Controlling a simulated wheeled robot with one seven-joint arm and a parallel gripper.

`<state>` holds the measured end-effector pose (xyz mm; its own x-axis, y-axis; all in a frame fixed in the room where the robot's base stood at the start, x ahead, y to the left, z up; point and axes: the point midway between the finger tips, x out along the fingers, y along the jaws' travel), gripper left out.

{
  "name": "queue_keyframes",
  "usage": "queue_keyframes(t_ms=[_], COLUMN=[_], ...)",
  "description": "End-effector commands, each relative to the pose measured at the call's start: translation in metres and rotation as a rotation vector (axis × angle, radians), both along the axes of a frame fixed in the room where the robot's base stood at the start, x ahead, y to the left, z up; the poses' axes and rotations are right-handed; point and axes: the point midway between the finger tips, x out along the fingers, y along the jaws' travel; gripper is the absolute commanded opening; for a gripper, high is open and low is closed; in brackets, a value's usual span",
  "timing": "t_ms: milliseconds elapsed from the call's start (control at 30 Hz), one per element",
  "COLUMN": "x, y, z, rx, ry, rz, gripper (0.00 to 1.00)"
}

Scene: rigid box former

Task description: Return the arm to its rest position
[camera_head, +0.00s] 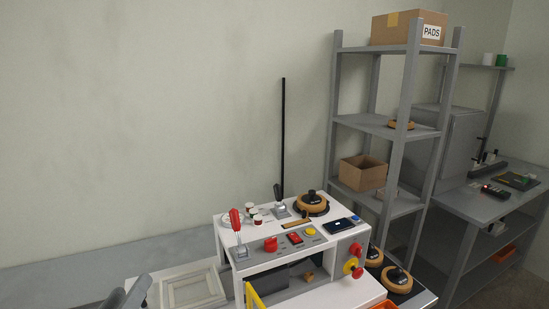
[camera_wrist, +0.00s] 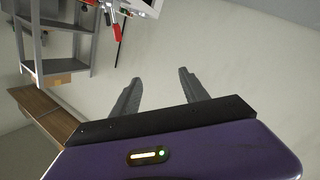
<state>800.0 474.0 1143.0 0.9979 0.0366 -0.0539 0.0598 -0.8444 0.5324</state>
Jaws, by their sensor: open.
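My gripper (camera_wrist: 157,85) shows in the wrist view with its two dark grey fingers spread apart. Nothing is between the fingers; only pale wall or floor is behind them. In the wrist view a red handle (camera_wrist: 116,33) shows near the top, apart from the fingers.
A grey shelf rack (camera_head: 407,110) stands behind the machine at right, with a PADS box (camera_head: 408,27) on top and an open carton (camera_head: 363,172) lower down. A grey bench (camera_head: 480,203) is at far right. Room above the machine's left side is clear.

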Motion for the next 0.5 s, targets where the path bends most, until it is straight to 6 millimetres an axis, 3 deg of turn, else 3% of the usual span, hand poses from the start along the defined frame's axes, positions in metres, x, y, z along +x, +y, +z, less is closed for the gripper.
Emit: queue_keyframes(t_ms=[33,100,267,500], x=[0.006,0.01,0.009,-0.016], y=[-0.012,-0.024,-0.06,-0.128], z=[-0.032,-0.061,-0.123,-0.201], rx=[-0.014,-0.021,-0.022,0.017], ry=[-0.001,-0.003,-0.007,-0.011], rz=[0.044,0.114,0.249,0.394], gripper=[0.53,0.53,0.53,0.53])
